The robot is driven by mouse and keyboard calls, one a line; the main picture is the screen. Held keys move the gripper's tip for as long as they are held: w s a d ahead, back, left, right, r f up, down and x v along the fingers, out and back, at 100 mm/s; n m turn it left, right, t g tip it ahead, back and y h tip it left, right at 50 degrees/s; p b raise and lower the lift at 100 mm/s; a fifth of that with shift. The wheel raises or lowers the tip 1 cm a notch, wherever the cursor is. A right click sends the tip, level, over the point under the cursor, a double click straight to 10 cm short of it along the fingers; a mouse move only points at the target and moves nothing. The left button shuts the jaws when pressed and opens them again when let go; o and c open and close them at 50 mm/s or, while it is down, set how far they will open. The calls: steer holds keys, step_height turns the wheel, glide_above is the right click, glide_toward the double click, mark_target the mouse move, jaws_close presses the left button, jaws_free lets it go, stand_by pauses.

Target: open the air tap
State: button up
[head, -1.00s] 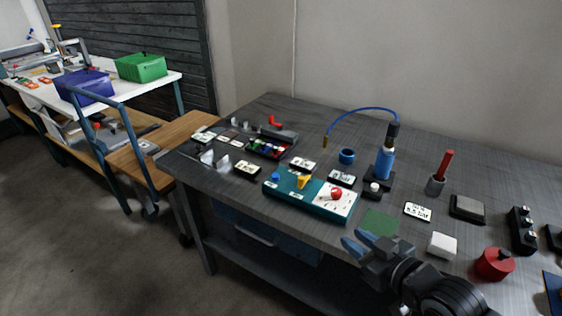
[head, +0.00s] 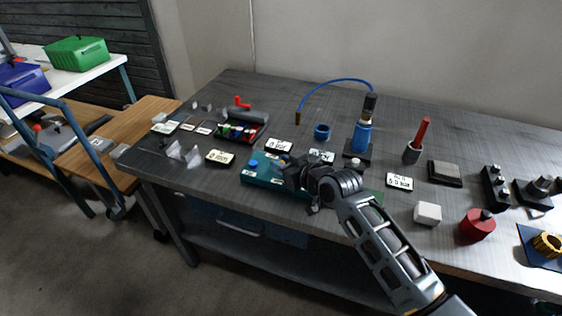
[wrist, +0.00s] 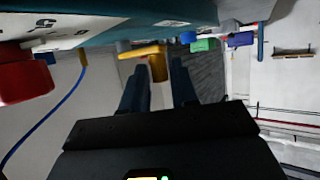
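A teal box (head: 262,178) stands near the table's front edge, with a blue knob (head: 254,164) at its left end. A yellow lever (wrist: 156,62), which looks like the air tap's handle, shows in the wrist view with its bent end at the gap between my fingertips. My gripper (head: 288,172) is over the box and hides most of the lever and the box's right part in the head view. In the wrist view my gripper (wrist: 158,72) has its two fingers apart. I cannot tell whether they touch the lever. A red knob (wrist: 24,76) is at the left there.
A blue cylinder (head: 361,138) with a blue hose (head: 335,82) stands behind the box. A blue cup (head: 322,132), label plates (head: 278,146) and a white block (head: 428,213) are around it.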

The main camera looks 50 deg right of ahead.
steer(key=shift+w+f, duration=0.2)
steer(key=shift+w, duration=0.25)
jaws_close()
